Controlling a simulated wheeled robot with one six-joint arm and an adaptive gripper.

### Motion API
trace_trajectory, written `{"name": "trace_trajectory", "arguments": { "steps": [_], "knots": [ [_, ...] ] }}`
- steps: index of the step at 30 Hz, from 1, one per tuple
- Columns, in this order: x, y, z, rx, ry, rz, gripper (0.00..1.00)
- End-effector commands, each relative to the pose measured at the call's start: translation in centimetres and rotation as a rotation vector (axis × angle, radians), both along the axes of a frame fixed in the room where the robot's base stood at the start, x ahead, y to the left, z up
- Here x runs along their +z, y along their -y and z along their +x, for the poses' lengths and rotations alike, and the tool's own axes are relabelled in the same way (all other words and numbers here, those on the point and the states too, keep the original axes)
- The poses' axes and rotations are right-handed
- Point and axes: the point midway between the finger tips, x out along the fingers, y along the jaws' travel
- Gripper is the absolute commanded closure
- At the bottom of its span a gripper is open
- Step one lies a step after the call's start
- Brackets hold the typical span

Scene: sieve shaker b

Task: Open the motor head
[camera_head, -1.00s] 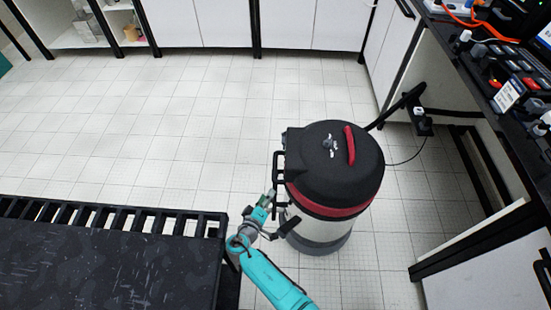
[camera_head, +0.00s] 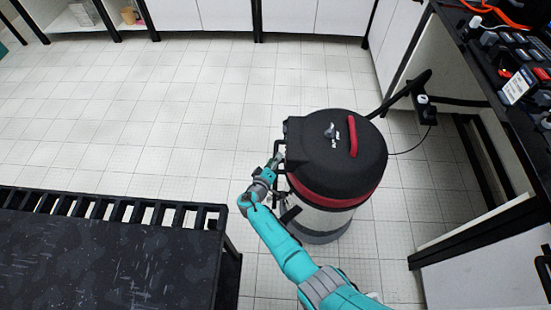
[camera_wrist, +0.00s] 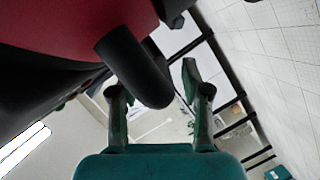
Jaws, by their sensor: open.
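The motor head (camera_head: 335,150) is the round black top of a drum vacuum, with a red band and a red grip (camera_head: 352,136) on it. It sits level on the drum (camera_head: 320,220). A black bar handle (camera_head: 276,148) sticks out at its left side. My gripper (camera_head: 276,160) is at that handle. In the wrist view, my gripper's two fingers (camera_wrist: 155,88) are apart, and the curved black handle (camera_wrist: 137,65) reaches into the space between them. Whether the fingers touch it cannot be told. The red and black housing (camera_wrist: 60,30) fills the upper left there.
A black slatted table (camera_head: 110,260) stands at the left front. A black hose (camera_head: 400,98) and cable run right from the vacuum toward a bench (camera_head: 490,85) with tools. White cabinets (camera_head: 290,15) line the back. The tiled floor (camera_head: 170,120) between is clear.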

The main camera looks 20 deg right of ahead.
Motion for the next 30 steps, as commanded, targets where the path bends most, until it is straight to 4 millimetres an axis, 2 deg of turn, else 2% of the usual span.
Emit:
{"name": "trace_trajectory", "arguments": {
  "steps": [6,14,20,30],
  "knots": [
    [-0.26,0.71,0.97,0.001,-0.001,0.001,0.53],
    [-0.27,0.76,1.03,0.001,0.000,0.000,0.53],
    [-0.27,0.75,1.01,0.001,0.000,0.000,1.00],
    [-0.06,0.77,1.10,0.001,0.002,0.005,1.00]
  ]
}}
